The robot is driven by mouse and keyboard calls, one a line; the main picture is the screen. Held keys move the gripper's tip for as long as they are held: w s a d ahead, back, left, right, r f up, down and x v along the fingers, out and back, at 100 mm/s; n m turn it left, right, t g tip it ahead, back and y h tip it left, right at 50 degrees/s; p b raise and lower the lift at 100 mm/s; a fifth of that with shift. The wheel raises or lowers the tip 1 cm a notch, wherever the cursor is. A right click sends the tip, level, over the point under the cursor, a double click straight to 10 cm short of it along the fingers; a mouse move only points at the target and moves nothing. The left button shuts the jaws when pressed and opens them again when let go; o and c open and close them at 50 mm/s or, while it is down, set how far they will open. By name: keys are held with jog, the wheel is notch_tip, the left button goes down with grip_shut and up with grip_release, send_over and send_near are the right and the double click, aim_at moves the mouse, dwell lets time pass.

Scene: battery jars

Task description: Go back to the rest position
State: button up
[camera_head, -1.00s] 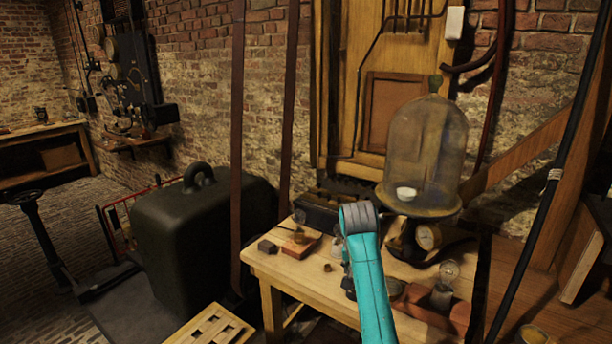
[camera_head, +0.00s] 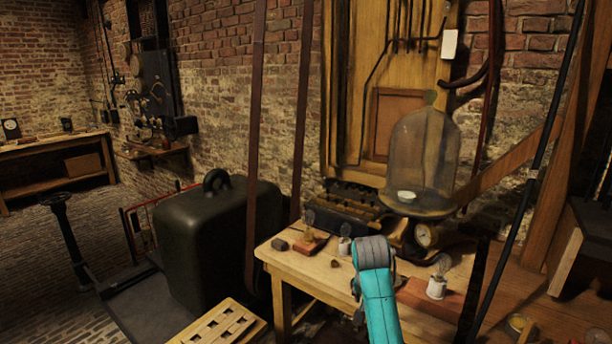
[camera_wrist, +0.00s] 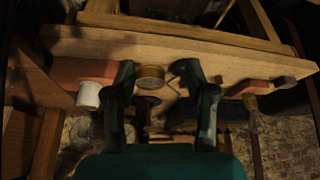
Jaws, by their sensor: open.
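My gripper (camera_wrist: 155,72) is open in the wrist view, its two dark fingers apart. A round brass-coloured piece (camera_wrist: 150,80) shows between the fingertips; I cannot tell whether it touches them. In the head view my teal arm hides most of the gripper, which is over the front of the wooden table (camera_head: 305,276). A white jar with a glass bulb (camera_head: 437,288) is on the red block right of my arm; a white jar (camera_wrist: 89,94) also shows in the wrist view. Another small white jar (camera_head: 345,246) is just behind my arm.
A glass bell jar (camera_head: 422,155) on a dark stand with a gauge is at the back right. A bulb on a reddish base (camera_head: 309,243) and dark lumps lie on the table's left. A dark green case (camera_head: 205,245) stands left. Floor at far left is open.

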jog(key=s+d+f+n+t, duration=0.1)
jog(key=s+f+t, duration=0.1)
jog(key=s+f, duration=0.85)
jog(key=s+f+n+t, duration=0.1)
jog(key=s+f+t, duration=0.1)
jog(key=s+f, duration=0.8)
jog(key=s+f+n+y, duration=0.1)
jog(key=s+f, duration=0.5)
jog(key=s, duration=0.1)
jog(key=s+r+n+t, duration=0.1)
jog(key=s+r+t, duration=0.25)
jog(key=s, duration=1.45)
jog(key=s+r+t, duration=0.3)
jog(key=s+r, duration=1.3)
jog(key=r, duration=0.1)
jog(key=shift+s+d+n+y, duration=0.15)
jog(key=shift+d+n+y, duration=0.15)
jog(key=shift+d+y, duration=0.1)
